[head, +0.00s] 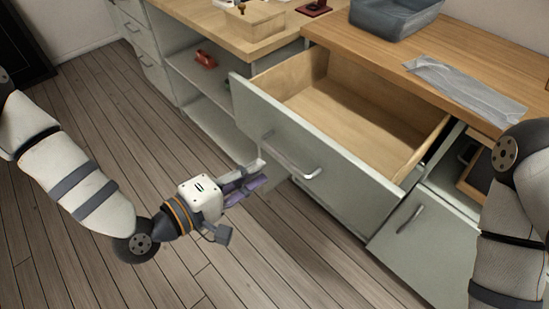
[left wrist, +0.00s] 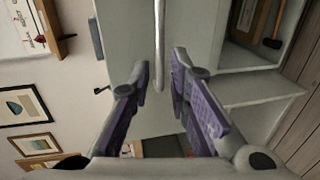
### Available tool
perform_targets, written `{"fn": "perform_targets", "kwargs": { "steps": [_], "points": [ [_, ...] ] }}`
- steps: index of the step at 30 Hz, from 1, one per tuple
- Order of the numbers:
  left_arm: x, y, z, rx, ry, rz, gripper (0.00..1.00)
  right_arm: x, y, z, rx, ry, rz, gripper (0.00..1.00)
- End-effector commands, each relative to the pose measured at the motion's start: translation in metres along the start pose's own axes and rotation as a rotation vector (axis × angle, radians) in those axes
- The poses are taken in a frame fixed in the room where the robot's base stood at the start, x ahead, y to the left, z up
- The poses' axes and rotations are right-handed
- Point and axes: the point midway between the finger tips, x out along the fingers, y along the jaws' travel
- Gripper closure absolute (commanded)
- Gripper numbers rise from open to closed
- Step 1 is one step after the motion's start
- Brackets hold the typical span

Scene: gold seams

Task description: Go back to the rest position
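My left gripper (head: 258,176) hangs over the floor in front of the open drawer (head: 345,110), to the left of its metal handle (head: 313,172). In the left wrist view the two purple fingers (left wrist: 160,68) are apart with nothing held between them. The drawer handle (left wrist: 158,45) shows beyond the fingertips there, and the gripper looks clear of it. The drawer is pulled out and its wooden inside looks empty. My right arm shows at the right edge of the head view, but its gripper is out of sight.
A grey bin (head: 395,14) and a flat strip of silver wrap (head: 462,88) are on the wooden counter (head: 345,35). A wooden box (head: 255,22) stands further left. A red object (head: 206,59) is on an open shelf. Below the drawer is a cabinet door (head: 415,235). The floor at left is clear.

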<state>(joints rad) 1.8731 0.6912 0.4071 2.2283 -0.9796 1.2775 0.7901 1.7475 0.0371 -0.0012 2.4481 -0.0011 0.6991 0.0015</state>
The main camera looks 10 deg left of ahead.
Motion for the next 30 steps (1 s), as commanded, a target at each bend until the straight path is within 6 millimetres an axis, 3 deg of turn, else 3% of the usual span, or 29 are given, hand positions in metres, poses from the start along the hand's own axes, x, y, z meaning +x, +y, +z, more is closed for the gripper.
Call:
{"fn": "perform_targets", "kwargs": {
  "steps": [3,6,21,23,26,27,29,30],
  "points": [
    [-0.023,0.0,-0.001,0.0,0.001,0.0,0.83,0.0,0.0,0.0,0.0,0.0,0.0,1.0],
    [-0.034,0.001,0.0,0.0,0.001,0.002,0.83,0.0,0.0,0.0,0.0,0.0,0.0,1.0],
    [-0.038,-0.002,0.003,0.006,-0.007,-0.014,0.83,-0.001,0.0,0.0,0.0,0.001,0.0,1.0],
    [-0.04,-0.017,0.014,0.032,-0.037,-0.087,0.83,-0.003,0.0,-0.001,0.0,0.008,-0.001,1.0],
    [-0.061,-0.072,0.052,0.146,-0.158,-0.357,0.83,-0.011,0.0,-0.005,0.0,0.03,-0.002,1.0],
    [-0.081,-0.099,0.069,0.212,-0.231,-0.496,0.83,-0.016,-0.001,-0.008,0.0,0.041,-0.002,1.0],
    [-0.119,-0.135,0.088,0.314,-0.349,-0.7,0.83,-0.021,-0.001,-0.011,0.001,0.058,-0.003,1.0],
    [-0.147,-0.154,0.096,0.378,-0.428,-0.826,0.83,-0.025,-0.001,-0.013,0.001,0.068,-0.003,1.0]
  ]
}}
